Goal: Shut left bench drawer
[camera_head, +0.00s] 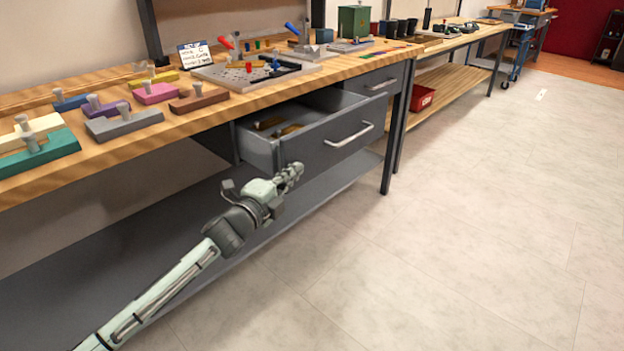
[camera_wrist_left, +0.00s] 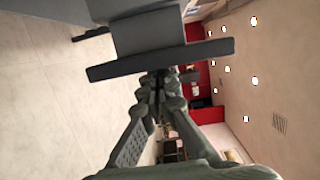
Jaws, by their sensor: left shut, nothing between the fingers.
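The left bench drawer (camera_head: 327,142) is dark grey and pulled well out from under the wooden bench top. Its bar handle (camera_head: 350,135) is on the front panel, and tan items lie inside the drawer. My left gripper (camera_head: 297,171) is shut and empty, just beside the lower left part of the drawer front. I cannot tell whether it touches the panel. My right gripper is not in view.
A second drawer (camera_head: 372,85), to the right, is closed. The bench top (camera_head: 140,146) holds colored blocks and a perforated plate. A bench leg (camera_head: 398,130) stands right of the drawer, and a grey lower shelf (camera_head: 240,235) lies below. The floor (camera_head: 460,240) in front is clear.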

